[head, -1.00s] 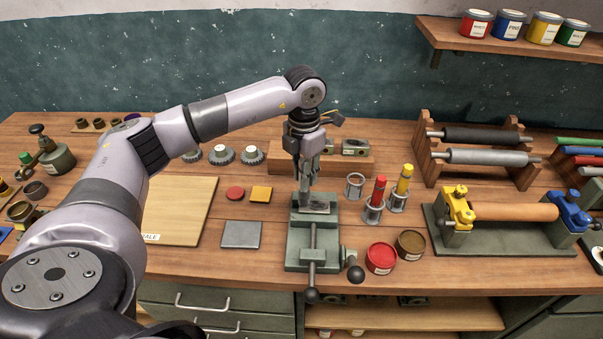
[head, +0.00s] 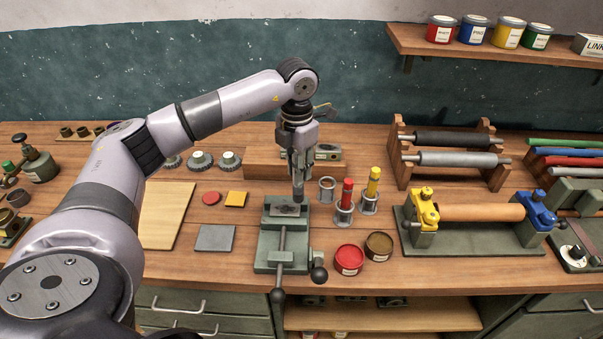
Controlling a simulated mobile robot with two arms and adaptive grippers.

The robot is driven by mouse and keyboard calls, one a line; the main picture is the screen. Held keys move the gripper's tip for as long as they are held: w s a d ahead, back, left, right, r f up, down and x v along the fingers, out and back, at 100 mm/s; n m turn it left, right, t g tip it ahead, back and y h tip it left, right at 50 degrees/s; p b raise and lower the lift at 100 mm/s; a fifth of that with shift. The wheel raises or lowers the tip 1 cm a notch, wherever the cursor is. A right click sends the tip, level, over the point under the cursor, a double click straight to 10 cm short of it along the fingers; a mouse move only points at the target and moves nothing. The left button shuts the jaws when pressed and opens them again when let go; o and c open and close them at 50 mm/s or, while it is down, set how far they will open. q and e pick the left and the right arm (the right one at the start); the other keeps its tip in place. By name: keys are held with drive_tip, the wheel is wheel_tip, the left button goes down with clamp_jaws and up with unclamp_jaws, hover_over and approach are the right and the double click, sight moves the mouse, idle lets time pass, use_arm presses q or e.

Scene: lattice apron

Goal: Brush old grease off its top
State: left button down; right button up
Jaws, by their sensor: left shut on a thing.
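A grey-green vise (head: 268,247) stands on the bench with a grey metal piece (head: 286,211) between its jaws. The piece's top shows darker patches. My left gripper (head: 299,170) hangs over the far right part of the vise and points down. It is shut on a slim dark grey tool (head: 298,190), whose lower end is at the far edge of the piece's top. I cannot tell whether it touches. The tool's upper part is hidden by the fingers, and its kind is unclear. My right gripper is not in view.
A wooden block (head: 262,170) with metal parts stands behind the vise. Holders with a red tube (head: 347,192) and a yellow tube (head: 373,182) stand to its right, with two open tins (head: 348,260) in front. A roller stand (head: 465,240) is further right. A grey plate (head: 214,238) lies left.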

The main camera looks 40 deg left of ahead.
use_arm(q)
drive_tip(key=shift+a+r, duration=0.1)
drive_tip(key=shift+r, duration=0.5)
drive_tip(key=shift+r+p, duration=0.65)
drive_tip(key=shift+r, duration=0.1)
drive_tip(key=shift+w+d+r+p, duration=0.1)
drive_tip(key=shift+r+p, duration=0.1)
drive_tip(key=shift+r, duration=0.15)
drive_tip(key=shift+w+d+r+p, duration=0.1)
drive_tip(key=shift+r+p, duration=0.1)
drive_tip(key=shift+r, duration=0.15)
drive_tip(key=shift+s+r, duration=0.15)
drive_tip(key=shift+r, duration=0.05)
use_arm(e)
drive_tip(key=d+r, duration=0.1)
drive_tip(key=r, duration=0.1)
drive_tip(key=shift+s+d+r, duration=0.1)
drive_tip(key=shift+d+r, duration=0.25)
use_arm(q)
drive_tip(key=shift+a, duration=0.1)
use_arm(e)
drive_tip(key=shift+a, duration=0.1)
